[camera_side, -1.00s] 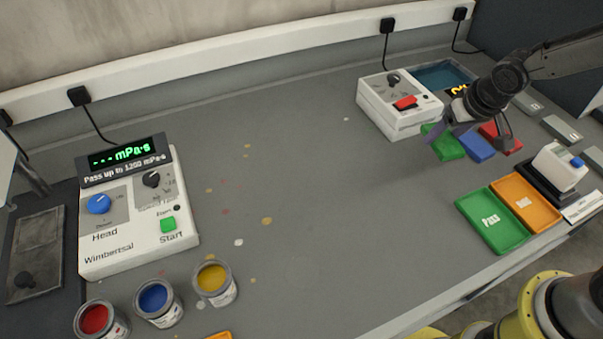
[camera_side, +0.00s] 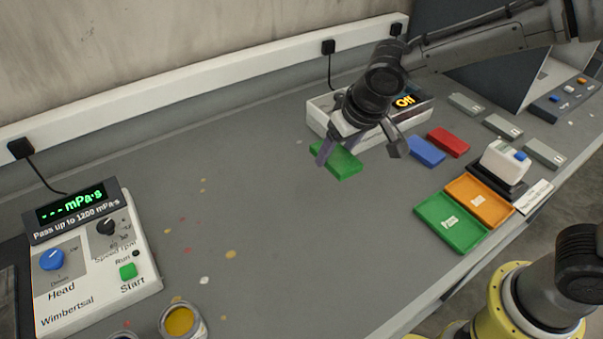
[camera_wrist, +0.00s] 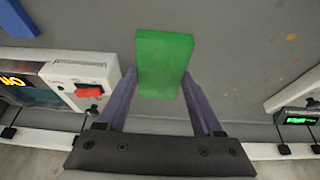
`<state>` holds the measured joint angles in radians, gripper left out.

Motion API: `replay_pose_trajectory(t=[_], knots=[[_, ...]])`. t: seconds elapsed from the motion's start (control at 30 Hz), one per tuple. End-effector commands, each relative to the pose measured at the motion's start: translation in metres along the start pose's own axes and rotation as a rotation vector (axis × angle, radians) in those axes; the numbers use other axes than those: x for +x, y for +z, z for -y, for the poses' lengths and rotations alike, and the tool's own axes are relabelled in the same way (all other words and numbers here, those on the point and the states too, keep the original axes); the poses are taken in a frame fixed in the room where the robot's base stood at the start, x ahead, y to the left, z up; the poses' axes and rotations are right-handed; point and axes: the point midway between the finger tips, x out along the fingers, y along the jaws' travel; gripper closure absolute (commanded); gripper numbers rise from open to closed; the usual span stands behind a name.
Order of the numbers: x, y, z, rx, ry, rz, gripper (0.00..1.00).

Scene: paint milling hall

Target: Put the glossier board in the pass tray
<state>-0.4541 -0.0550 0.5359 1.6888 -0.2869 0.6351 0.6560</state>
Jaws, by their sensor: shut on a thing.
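My gripper (camera_side: 358,150) is shut on a green board (camera_side: 340,161), left of the other boards. In the wrist view the green board (camera_wrist: 164,62) is between the two purple fingers of my gripper (camera_wrist: 160,78). The board seems clear of the bench, but its height is hard to tell. A blue board (camera_side: 426,151) and a red board (camera_side: 448,142) lie side by side on the bench to its right. The green pass tray (camera_side: 438,236) is at the front right and looks empty. I cannot tell from the surfaces which board is glossier.
An orange tray (camera_side: 494,212) adjoins the pass tray. The viscometer (camera_side: 95,265) and paint cans (camera_side: 181,321) are at left. The bench middle is clear.

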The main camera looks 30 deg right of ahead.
Motion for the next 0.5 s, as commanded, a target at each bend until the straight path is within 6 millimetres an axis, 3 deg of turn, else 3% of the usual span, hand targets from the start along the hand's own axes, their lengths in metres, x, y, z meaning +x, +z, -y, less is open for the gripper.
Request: replay_pose_trajectory(t=[0.07,0.3,0.5], knots=[[0.015,-0.012,0.006,0.000,0.001,0.002,0.88],[0.064,-0.025,0.018,0.000,0.001,0.002,0.88],[0.078,-0.030,0.022,0.002,0.000,-0.001,0.88]])
